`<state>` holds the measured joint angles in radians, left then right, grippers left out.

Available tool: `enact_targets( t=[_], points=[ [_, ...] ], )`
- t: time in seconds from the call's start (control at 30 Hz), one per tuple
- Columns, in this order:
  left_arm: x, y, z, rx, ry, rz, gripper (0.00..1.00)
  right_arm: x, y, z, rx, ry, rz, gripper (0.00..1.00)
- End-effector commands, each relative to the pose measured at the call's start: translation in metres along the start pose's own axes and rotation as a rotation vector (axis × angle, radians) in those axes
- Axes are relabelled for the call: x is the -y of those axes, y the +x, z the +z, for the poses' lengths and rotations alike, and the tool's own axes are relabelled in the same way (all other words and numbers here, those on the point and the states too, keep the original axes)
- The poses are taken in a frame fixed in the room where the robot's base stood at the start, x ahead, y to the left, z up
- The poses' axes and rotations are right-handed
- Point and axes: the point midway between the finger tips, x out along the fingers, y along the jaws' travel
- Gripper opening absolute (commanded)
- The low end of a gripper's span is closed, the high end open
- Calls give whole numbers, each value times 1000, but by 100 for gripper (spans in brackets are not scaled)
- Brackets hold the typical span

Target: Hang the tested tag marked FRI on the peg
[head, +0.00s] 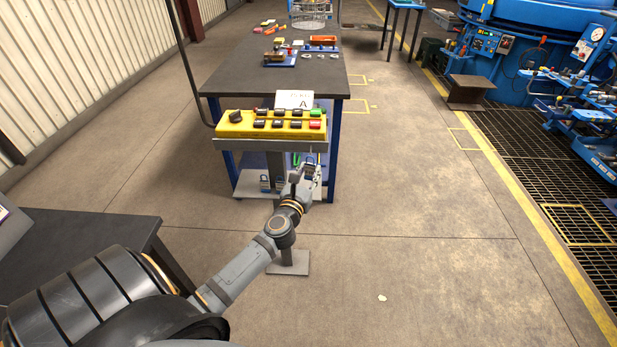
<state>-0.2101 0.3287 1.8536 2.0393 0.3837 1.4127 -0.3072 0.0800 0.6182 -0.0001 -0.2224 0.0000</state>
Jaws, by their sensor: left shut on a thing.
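My left gripper (305,174) reaches out in front of the yellow control box (270,124), just below its front edge. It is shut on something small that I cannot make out. Small pale and dark parts show around the fingers, too small to separate. No FRI marking can be read, and I cannot pick out the tag or the peg for certain. My right gripper is not in view.
A white card marked A (294,99) stands behind the control box. Behind is a dark-topped workbench (230,82) with small items. A dark table (85,235) is at left. The floor at right is open.

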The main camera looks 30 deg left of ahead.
Motion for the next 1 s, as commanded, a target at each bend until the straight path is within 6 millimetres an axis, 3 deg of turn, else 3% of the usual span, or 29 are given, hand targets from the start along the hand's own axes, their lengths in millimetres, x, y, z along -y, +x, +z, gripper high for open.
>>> enact_targets(
  t=[0.6, 1.0],
  points=[
    [-11, 42, -5, 1, 0, 1, 11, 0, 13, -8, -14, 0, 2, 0],
    [-14, 52, -8, 1, 0, 0, 11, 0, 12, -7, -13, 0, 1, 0]
  ],
)
